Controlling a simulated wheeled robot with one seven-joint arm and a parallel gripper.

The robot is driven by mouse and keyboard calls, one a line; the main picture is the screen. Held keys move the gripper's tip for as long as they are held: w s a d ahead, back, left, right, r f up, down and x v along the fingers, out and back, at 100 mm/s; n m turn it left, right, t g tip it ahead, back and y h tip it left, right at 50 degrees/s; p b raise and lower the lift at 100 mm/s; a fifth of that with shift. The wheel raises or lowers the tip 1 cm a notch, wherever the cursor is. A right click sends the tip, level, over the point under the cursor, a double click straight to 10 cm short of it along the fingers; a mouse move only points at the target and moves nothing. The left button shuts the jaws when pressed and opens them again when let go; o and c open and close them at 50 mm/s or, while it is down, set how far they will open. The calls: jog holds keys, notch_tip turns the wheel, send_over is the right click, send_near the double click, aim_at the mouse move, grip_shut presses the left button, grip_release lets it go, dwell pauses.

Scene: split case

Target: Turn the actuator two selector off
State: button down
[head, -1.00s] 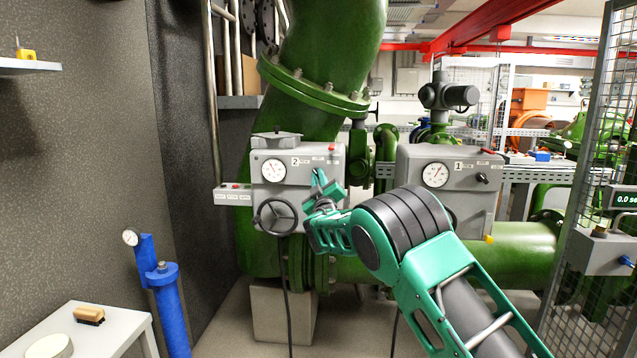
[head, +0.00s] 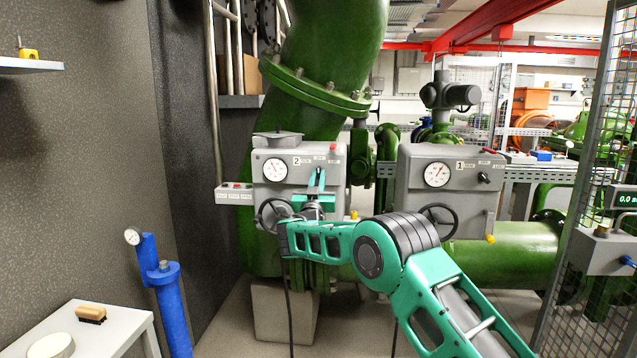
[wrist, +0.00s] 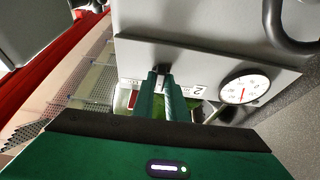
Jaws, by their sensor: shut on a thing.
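The actuator two box (head: 262,190) is grey, with a "2" label, a round white gauge (head: 275,169) and a black handwheel (head: 270,214). My gripper (head: 317,180) is at the right part of its front face. In the wrist view my gripper's two green fingers (wrist: 161,85) are close together at the box face. They are shut on the small black selector knob (wrist: 163,69), whose top shows just beyond the fingertips. In the head view the fingers hide the selector, so its setting cannot be read. The gauge (wrist: 244,86) also shows in the wrist view.
The similar actuator one box (head: 415,195) stands to the right, with its own handwheel (head: 437,220). A small button box (head: 234,194) is on the left. A green pipe (head: 325,50) rises behind, and a mesh cage (head: 585,180) stands at the far right.

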jog(key=shift+a, duration=0.1)
dwell(0.3)
jog(key=c, duration=1.8)
grip_release()
jog(key=shift+o, duration=0.2)
jog(key=shift+s+f, duration=0.1)
jog(key=v, duration=1)
jog(key=shift+s+f, duration=0.15)
jog(key=shift+s, duration=0.05)
